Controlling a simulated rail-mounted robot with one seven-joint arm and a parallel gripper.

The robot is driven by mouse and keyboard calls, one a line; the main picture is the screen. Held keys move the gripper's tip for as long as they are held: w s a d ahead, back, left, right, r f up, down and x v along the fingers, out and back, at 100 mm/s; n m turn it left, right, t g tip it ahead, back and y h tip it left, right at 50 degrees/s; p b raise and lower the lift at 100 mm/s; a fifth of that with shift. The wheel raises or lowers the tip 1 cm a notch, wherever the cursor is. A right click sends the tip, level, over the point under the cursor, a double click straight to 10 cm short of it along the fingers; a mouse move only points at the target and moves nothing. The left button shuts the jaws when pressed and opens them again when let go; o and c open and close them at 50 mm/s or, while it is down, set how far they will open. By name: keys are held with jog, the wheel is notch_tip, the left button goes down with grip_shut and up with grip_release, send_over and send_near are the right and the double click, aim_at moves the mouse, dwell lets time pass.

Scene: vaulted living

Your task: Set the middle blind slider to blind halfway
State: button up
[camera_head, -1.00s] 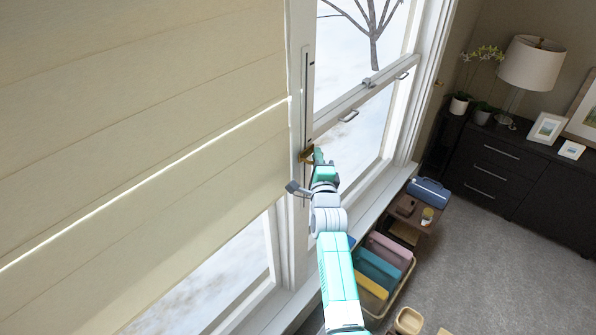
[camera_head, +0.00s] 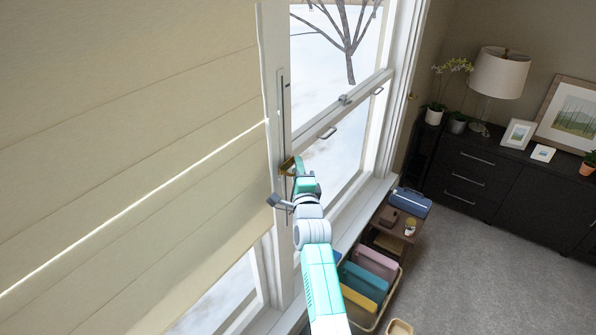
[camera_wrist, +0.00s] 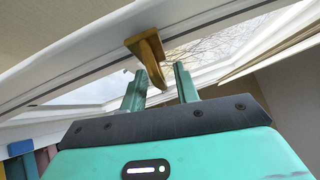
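A brass-coloured slider handle (camera_head: 287,165) sits on a narrow vertical slot (camera_head: 281,100) in the white window post, below the slot's middle. The cream blind (camera_head: 130,130) left of the post is partly lowered, with glass showing beneath it. My gripper (camera_head: 296,168) is at the handle. In the wrist view the handle (camera_wrist: 148,55) points down toward the gap between my two green fingers (camera_wrist: 160,80). The fingers stand apart, and I see no grip on the handle. Whether its tip is between the fingertips or just beyond them is unclear.
Right of the post is an unshaded window (camera_head: 335,150) with metal latches. Below it, a bin of coloured folders (camera_head: 365,285) and a small side table (camera_head: 397,228) stand by the sill. A dark cabinet (camera_head: 480,175) with a lamp is at the right.

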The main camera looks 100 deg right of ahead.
jog(key=a+f+b, duration=0.1)
jog(key=a, duration=0.6)
jog(key=shift+a, duration=0.4)
jog(key=shift+w, duration=0.1)
